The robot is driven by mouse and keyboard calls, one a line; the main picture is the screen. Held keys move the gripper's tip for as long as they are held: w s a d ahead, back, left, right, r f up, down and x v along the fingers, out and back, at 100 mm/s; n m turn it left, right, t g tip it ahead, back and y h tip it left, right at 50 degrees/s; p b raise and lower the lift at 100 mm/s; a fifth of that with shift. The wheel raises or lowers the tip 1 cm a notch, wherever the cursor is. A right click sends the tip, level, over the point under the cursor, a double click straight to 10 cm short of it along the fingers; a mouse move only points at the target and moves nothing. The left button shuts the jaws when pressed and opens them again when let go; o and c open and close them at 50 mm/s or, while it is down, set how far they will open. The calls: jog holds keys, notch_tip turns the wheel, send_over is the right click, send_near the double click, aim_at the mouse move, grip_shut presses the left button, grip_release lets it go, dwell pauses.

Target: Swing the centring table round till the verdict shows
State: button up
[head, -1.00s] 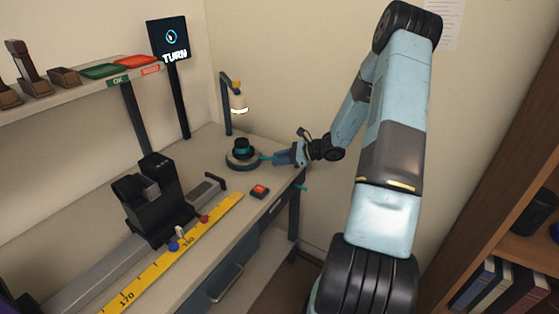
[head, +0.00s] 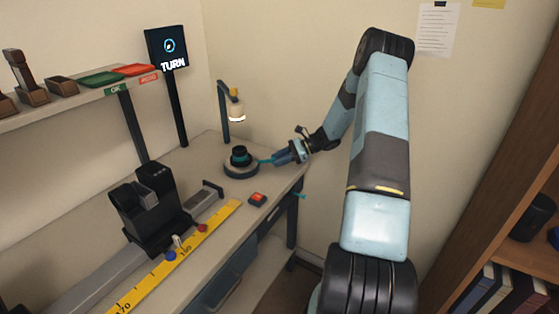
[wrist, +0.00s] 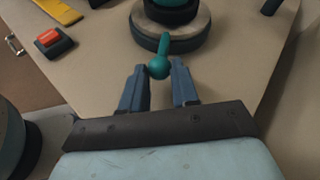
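The centring table (head: 241,171) is a low round turntable at the back right of the bench, with a black and teal lens part (head: 240,157) on it. A teal handle (head: 264,161) with a ball end sticks out from its side towards my gripper. My gripper also shows in the head view (head: 278,157). The verdict screen (head: 167,47) reads "TURN" under a round blue symbol.
A lamp (head: 236,110) stands behind the table. A red button box (head: 257,199) is near the front edge. A black bench unit (head: 152,208) on a rail and a yellow ruler (head: 180,258) lie left. Green and red trays (head: 132,69) are on the shelf. A wall is close behind my arm.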

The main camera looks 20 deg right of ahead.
jog(key=o, duration=0.4)
jog(key=shift+o, duration=0.2)
jog(key=shift+r, duration=0.6)
jog(key=s+a+r, duration=0.2)
jog(key=s+r, duration=0.9)
jog(key=s, duration=0.3)
jog(key=shift+r, duration=0.35)
jog(key=shift+w+a, duration=0.1)
jog(key=shift+c, duration=0.3)
